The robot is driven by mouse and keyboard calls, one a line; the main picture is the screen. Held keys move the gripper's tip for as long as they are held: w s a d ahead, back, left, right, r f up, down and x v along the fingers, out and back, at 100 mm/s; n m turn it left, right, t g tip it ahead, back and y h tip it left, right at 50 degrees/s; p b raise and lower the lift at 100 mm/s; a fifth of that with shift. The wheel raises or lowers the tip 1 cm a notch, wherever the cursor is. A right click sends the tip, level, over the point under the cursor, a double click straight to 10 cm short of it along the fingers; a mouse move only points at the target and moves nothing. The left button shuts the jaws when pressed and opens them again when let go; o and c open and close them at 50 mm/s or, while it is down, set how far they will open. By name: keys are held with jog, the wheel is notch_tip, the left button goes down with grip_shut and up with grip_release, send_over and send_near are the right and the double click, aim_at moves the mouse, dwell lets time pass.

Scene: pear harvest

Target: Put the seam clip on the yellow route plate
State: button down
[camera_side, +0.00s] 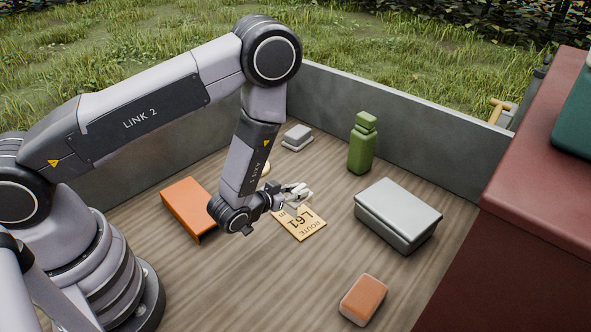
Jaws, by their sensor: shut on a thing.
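The yellow route plate (300,224) lies flat on the wooden floor near the middle, marked "ROUTE L61". My gripper (297,194) is at the plate's far edge, low over it and pointing right. It is shut on a small pale thing at its fingertips, which I take to be the seam clip. The clip is too small and too covered by the fingers to make out its shape. I cannot tell whether it touches the plate. My wrist covers the plate's far left part.
An orange folder-like box (188,205) is left of my wrist. Grey walls (410,125) edge the bed; a red box (530,210) is at right.

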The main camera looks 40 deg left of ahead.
aim_at(289, 206)
jog(key=shift+f, duration=1.65)
jog(key=shift+f, duration=0.1)
jog(key=c, duration=1.1)
grip_release()
